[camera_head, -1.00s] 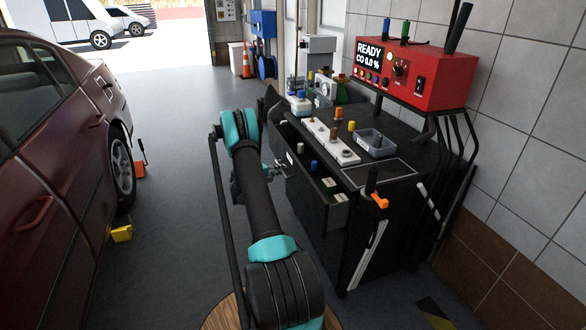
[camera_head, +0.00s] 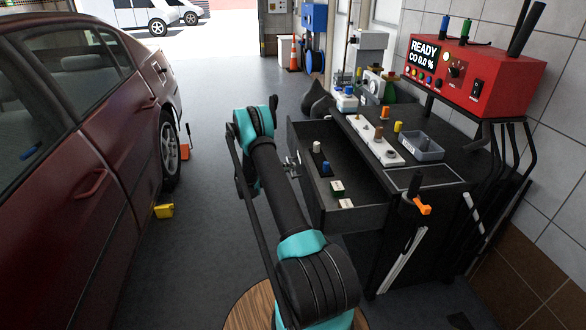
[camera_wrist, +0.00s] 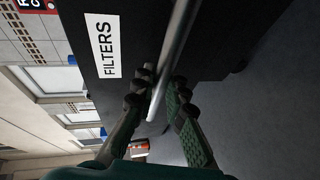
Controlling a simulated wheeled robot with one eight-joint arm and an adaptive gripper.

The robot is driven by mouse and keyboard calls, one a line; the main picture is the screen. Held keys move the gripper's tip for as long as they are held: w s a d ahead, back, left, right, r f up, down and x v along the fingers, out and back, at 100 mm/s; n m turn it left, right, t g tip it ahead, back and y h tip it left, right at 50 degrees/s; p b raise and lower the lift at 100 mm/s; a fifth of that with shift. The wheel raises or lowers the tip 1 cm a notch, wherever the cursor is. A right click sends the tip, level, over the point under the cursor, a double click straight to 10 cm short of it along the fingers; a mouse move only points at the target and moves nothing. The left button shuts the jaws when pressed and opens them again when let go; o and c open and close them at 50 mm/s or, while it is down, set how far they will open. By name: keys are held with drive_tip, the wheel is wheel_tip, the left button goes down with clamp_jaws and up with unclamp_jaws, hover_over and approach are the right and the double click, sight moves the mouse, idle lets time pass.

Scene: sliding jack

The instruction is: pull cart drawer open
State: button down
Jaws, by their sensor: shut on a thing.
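The black cart (camera_head: 420,240) stands right of centre in the head view. Its top drawer (camera_head: 345,217) is pulled well out toward the left, with several small bottles and boxes showing inside. In the wrist view the drawer front (camera_wrist: 125,60) carries a white "FILTERS" label (camera_wrist: 105,48), seen sideways. A grey bar handle (camera_wrist: 172,62) runs across that front. My gripper (camera_wrist: 158,98) has its green-padded fingers on both sides of the handle's end and is shut on it. In the head view my gripper (camera_head: 291,168) is small at the drawer front, partly hidden by my arm.
A dark red car (camera_head: 90,180) stands along the left, with a yellow chock (camera_head: 164,211) by it. A red analyser box (camera_head: 480,80) stands above the cart's top against the tiled wall.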

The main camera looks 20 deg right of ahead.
drive_tip(key=c, duration=1.5)
unclamp_jaws()
drive_tip(key=shift+c, duration=0.2)
drive_tip(key=v, duration=1.2)
